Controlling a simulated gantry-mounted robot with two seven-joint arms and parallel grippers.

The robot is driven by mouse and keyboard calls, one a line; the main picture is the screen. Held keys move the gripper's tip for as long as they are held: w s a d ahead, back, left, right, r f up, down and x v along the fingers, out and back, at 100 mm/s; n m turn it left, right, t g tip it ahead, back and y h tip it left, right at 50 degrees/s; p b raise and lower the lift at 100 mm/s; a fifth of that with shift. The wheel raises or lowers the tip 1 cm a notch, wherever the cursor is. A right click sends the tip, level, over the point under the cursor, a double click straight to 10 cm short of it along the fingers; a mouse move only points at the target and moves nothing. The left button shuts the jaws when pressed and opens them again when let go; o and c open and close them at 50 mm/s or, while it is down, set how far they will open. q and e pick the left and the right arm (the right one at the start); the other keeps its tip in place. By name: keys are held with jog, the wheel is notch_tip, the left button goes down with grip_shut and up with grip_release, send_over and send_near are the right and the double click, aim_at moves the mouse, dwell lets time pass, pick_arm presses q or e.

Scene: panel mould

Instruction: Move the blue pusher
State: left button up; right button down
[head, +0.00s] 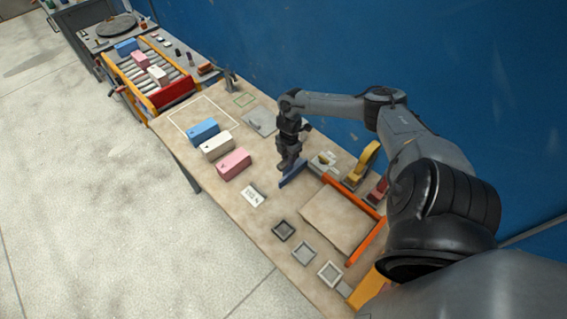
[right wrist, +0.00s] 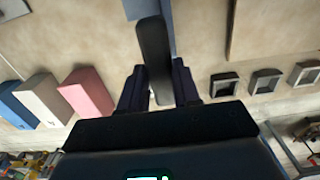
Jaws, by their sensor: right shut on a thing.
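The blue pusher (head: 294,176) is a narrow blue bar low over or on the table, right of the pink block. My right gripper (head: 288,163) comes down on it from above. In the right wrist view the gripper (right wrist: 157,84) is shut on the pusher's dark upright handle (right wrist: 153,50). Part of the blue bar (right wrist: 145,8) shows beyond the handle at the top edge. I cannot tell whether the bar touches the table. My left gripper is not in view.
Blue (head: 203,132), white (head: 217,146) and pink (head: 233,164) blocks stand in a row left of the pusher. A white label card (head: 253,196) and three small square trays (head: 304,253) lie nearer. An orange-edged panel area (head: 340,218) is at right. Bare table surrounds the card.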

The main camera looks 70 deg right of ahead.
jog(key=shift+w, duration=0.15)
jog(key=c, duration=1.2)
grip_release()
jog(key=o, duration=0.4)
jog(key=shift+w+d, duration=0.1)
jog(key=shift+w, duration=0.05)
jog(key=shift+r, duration=0.45)
notch_tip(320, 180, up, 10)
